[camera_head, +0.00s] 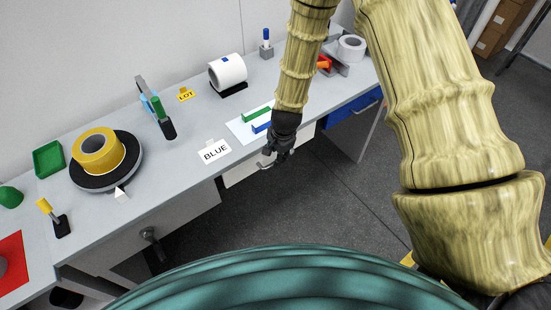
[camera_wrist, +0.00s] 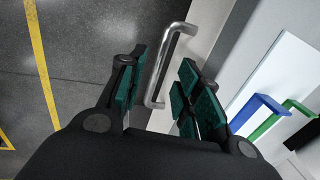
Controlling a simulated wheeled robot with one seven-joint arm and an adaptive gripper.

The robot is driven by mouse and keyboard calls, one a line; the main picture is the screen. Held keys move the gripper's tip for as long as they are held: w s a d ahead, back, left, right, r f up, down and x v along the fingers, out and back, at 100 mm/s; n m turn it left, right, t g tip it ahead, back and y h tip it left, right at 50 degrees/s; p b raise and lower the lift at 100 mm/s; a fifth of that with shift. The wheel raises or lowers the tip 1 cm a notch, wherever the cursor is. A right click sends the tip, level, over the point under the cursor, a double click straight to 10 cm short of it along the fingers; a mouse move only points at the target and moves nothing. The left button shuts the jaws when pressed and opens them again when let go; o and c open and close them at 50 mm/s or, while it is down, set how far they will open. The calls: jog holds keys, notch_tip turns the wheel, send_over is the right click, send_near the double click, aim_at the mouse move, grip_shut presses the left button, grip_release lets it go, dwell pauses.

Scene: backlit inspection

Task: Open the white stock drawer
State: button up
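The white stock drawer (camera_head: 238,173) is under the bench's front edge, partly hidden by my gripper in the head view. Its pale front (camera_wrist: 204,40) also shows in the wrist view. A bar-shaped metal handle (camera_wrist: 166,62) stands out from that front. My gripper (camera_head: 279,150) is at the drawer front, just below the bench edge. In the wrist view my gripper (camera_wrist: 163,90) is open, with dark green pads on both sides of the handle's near end. Gaps show beside the handle, and I see no clear contact. I cannot tell whether the drawer is fully shut.
The grey bench top (camera_head: 190,165) holds a BLUE sign (camera_head: 215,151), a white sheet with a green bar (camera_head: 256,114) and blue bar, a white roll (camera_head: 229,70) and a yellow roll (camera_head: 98,152). A blue drawer (camera_head: 355,107) is to the right. The floor in front is clear.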

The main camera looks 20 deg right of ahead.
jog(key=shift+w+a+f+p, duration=0.1)
jog(key=shift+w+f+p, duration=0.05)
jog(key=shift+f, duration=0.65)
jog(key=shift+w+f+p, duration=0.15)
jog(key=shift+f+p, duration=0.05)
jog(key=shift+f, duration=0.55)
jog(key=shift+w+a+f+p, duration=0.1)
jog(key=shift+w+f+p, duration=0.05)
jog(key=shift+f, duration=0.65)
jog(key=shift+c, duration=0.2)
grip_shut()
